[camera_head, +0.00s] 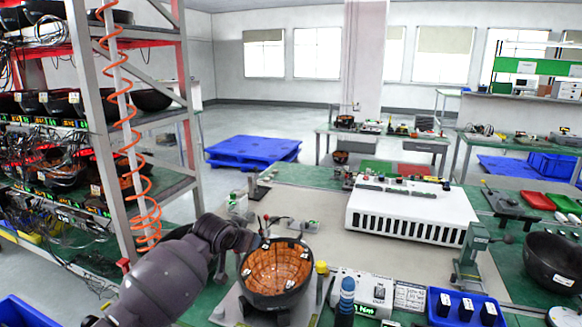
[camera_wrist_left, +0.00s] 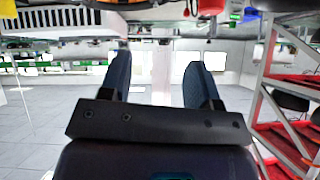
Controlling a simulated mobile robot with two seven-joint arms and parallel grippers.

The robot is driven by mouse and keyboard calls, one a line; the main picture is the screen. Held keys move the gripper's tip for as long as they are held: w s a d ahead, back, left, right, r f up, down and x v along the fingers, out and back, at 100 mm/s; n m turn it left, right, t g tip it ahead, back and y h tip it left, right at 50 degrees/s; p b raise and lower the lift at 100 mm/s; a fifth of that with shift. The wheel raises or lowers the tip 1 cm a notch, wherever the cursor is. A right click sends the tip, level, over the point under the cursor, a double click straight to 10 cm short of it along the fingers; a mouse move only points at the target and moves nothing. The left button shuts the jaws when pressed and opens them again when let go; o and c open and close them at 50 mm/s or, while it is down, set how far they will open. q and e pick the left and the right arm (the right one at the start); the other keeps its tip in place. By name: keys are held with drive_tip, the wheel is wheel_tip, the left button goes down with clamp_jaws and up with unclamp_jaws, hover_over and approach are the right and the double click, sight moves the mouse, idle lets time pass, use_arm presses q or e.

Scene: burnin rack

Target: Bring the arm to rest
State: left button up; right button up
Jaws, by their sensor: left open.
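My left arm (camera_head: 165,285) comes in from the lower left of the head view and reaches over the bench beside the burn-in rack. Its far end is near the rear left rim of a dark bowl with an orange tiled inside (camera_head: 277,268); I cannot tell whether they touch. In the left wrist view my left gripper (camera_wrist_left: 158,65) has its two dark fingers wide apart. Nothing is between them. My right arm and gripper are not in view.
The rack (camera_head: 110,140) with bowls, cables and a coiled orange hose stands close on the left. A blue pallet (camera_head: 252,150) lies behind.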

use_arm(q)
drive_tip(key=s+a+f+n+y, duration=0.1)
drive_tip(key=s+a+f, duration=0.4)
drive_tip(key=s, duration=0.9)
drive_tip(key=s+a+f+n+t+y, duration=0.1)
drive_tip(key=s+a+f, duration=0.4)
drive_tip(key=s+f, duration=0.6)
drive_tip(key=s+a+f+n+y, duration=0.1)
drive_tip(key=s+a+f, duration=0.4)
drive_tip(key=s, duration=1.3)
wheel_tip(320, 180, down, 3)
drive_tip(key=shift+s+a+r+n+t, duration=0.1)
drive_tip(key=shift+s+a+n+t, duration=0.15)
drive_tip(key=shift+n, duration=0.65)
drive_tip(key=shift+s+d, duration=0.1)
